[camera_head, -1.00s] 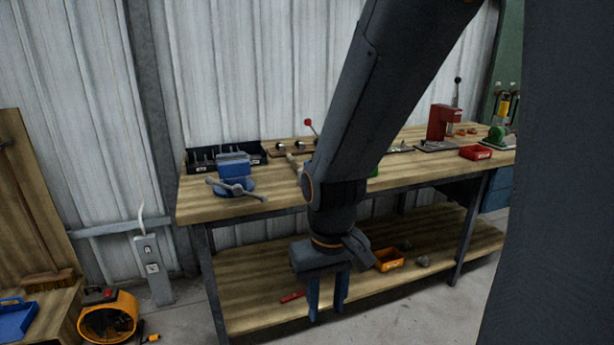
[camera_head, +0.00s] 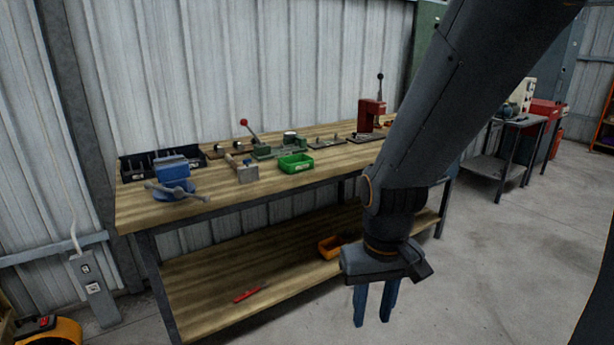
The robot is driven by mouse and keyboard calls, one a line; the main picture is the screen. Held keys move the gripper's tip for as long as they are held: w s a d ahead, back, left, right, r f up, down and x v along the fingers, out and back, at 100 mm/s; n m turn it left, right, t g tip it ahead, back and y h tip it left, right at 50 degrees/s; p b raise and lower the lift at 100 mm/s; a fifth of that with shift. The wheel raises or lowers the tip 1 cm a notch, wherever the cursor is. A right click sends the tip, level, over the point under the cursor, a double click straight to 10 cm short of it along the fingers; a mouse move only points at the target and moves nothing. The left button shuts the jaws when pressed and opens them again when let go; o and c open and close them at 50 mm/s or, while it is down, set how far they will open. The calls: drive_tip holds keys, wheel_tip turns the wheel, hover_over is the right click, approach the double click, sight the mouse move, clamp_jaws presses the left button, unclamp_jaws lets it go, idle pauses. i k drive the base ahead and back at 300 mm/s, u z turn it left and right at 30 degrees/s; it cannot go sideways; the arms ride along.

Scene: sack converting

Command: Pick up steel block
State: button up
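My gripper (camera_head: 374,303) hangs in front of the workbench at the right, fingers pointing down. Its two blue fingers are apart with nothing between them. I cannot pick out a steel block for certain. A small grey block-like piece (camera_head: 247,174) sits near the front edge of the bench top, by a light wooden handle; it may be a hammer head. My gripper is well to the right of it and lower. My arm hides part of the bench's right end and lower shelf.
The wooden workbench (camera_head: 215,196) carries a blue vise (camera_head: 172,168), a green bin (camera_head: 296,163), a red-handled press (camera_head: 262,150) and a red machine (camera_head: 370,115). The lower shelf (camera_head: 215,287) holds a red tool (camera_head: 250,293) and an orange bin (camera_head: 330,246). Floor at right is open.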

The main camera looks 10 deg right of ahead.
sight(248, 174)
drive_tip(key=z, duration=0.6)
drive_tip(key=i, duration=1.05)
drive_tip(key=u, duration=1.05)
drive_tip(key=i, duration=0.7)
drive_tip(key=u, duration=0.8)
